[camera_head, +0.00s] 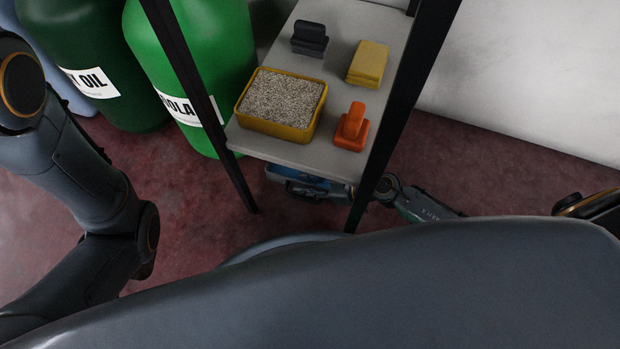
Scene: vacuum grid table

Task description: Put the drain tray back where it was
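A blue object (290,174), which may be the drain tray, shows just below the front edge of the shelf. Most of it is hidden by the shelf board, so I cannot make out its full shape. My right gripper (305,189) is low under the shelf, at the blue object. Its fingers are dark and partly covered, and I cannot tell whether they are closed on it. My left arm comes in at the left and bends down; its gripper is out of view.
The shelf (315,155) with black posts holds a yellow tray of grey granules (283,100), a black block (309,38), a yellow stack (369,64) and an orange handled tool (351,129). Green drums (192,48) stand behind left. A pale wall (540,80) is at right.

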